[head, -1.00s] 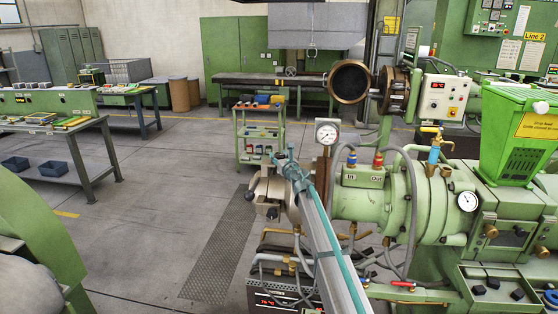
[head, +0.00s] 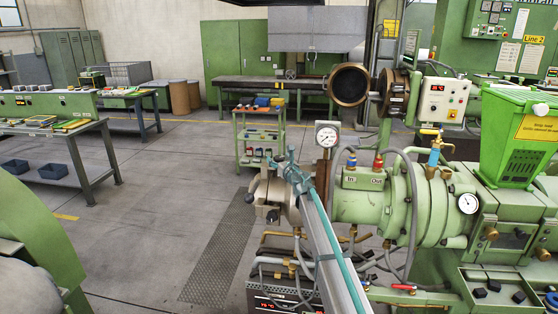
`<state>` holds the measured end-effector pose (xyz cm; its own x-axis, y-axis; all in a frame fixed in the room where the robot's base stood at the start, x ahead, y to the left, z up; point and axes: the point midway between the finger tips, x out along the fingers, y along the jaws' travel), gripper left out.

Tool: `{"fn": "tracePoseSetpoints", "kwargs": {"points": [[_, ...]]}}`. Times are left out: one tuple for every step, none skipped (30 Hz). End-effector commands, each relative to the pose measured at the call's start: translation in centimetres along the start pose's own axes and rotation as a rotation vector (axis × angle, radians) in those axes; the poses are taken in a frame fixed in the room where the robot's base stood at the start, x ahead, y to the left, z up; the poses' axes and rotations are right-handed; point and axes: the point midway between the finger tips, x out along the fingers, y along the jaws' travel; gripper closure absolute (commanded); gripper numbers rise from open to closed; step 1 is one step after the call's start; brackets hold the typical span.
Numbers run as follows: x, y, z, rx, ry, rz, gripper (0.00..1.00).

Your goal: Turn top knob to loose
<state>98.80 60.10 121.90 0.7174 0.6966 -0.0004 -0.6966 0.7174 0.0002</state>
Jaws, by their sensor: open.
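The green extruder barrel (head: 362,206) ends on the left in a metal die head (head: 262,192) with protruding knobs or bolts. A side knob (head: 248,198) and a lower knob (head: 272,216) show on the head. The top knob cannot be made out clearly; my gripper covers the upper part of the head. My gripper (head: 280,157), teal, is at the end of my long grey arm, in front of the head's upper right side as seen here. Its fingers look apart, with nothing visible between them. Whether they touch a knob cannot be told.
A pressure gauge (head: 327,135) stands just right of my gripper. Blue and red hose fittings (head: 378,161) and grey hoses are farther right. A control box with a display (head: 272,303) and pipes lie below. The floor (head: 150,235) to the left is clear.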

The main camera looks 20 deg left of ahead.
Motion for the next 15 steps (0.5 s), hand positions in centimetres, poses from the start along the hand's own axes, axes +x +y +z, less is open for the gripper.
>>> {"fn": "tracePoseSetpoints", "kwargs": {"points": [[0.0,0.0,0.1,0.000,0.000,0.000,0.28],[0.0,0.0,0.1,0.000,0.000,0.000,0.28],[0.0,0.0,0.3,0.000,-0.001,0.000,0.28],[0.0,0.0,0.5,-0.001,-0.001,0.000,0.28],[0.0,0.0,0.7,-0.001,-0.002,0.000,0.28],[0.0,0.0,1.1,-0.001,-0.002,0.000,0.28],[0.0,0.0,1.5,-0.002,-0.002,0.000,0.28],[0.0,0.0,1.9,-0.001,-0.002,0.000,0.28],[0.0,0.0,2.5,-0.002,-0.002,0.000,0.28],[0.0,0.0,3.0,-0.002,-0.002,0.000,0.28],[0.0,0.0,3.5,-0.002,-0.002,0.000,0.28],[0.0,0.0,4.3,-0.002,-0.003,0.000,0.28],[0.0,0.0,4.9,-0.002,-0.003,0.000,0.28],[0.0,0.0,5.4,-0.002,-0.002,0.000,0.28],[0.1,0.0,6.0,-0.002,-0.002,0.000,0.28]]}}
